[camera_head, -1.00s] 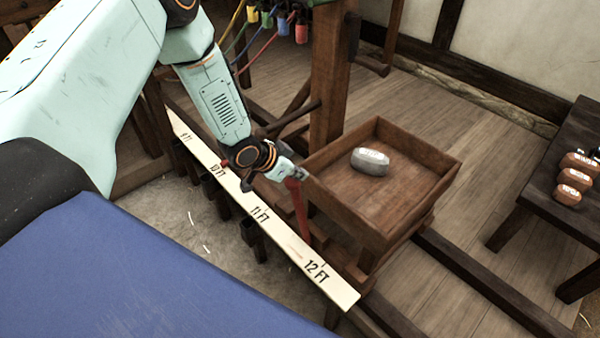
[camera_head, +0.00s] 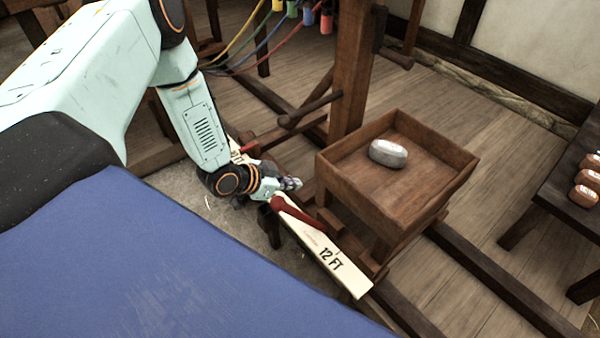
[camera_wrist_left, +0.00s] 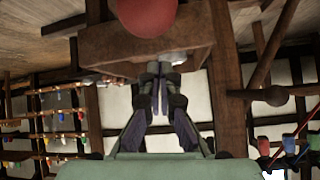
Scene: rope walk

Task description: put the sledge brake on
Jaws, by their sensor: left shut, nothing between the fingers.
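The brake lever is a red bar (camera_head: 300,213) on the near side of the wooden sledge (camera_head: 345,190). It lies strongly tilted, its thicker end at the upper left, over the marked white board. In the left wrist view a round red end (camera_wrist_left: 148,14), apparently the lever's, shows large at the top. My left gripper (camera_head: 291,184) is shut and empty, just above the lever's upper end; I cannot tell if they touch. Its closed fingers also show in the left wrist view (camera_wrist_left: 160,78). My right gripper is not in view.
A grey weight (camera_head: 388,153) sits in the sledge's tray. The white board (camera_head: 345,272) marked in feet runs along the near side. A wooden post (camera_head: 352,75) stands behind, with coloured ropes (camera_head: 262,45) at its left. A dark bench (camera_head: 570,195) with copper-coloured weights is at right.

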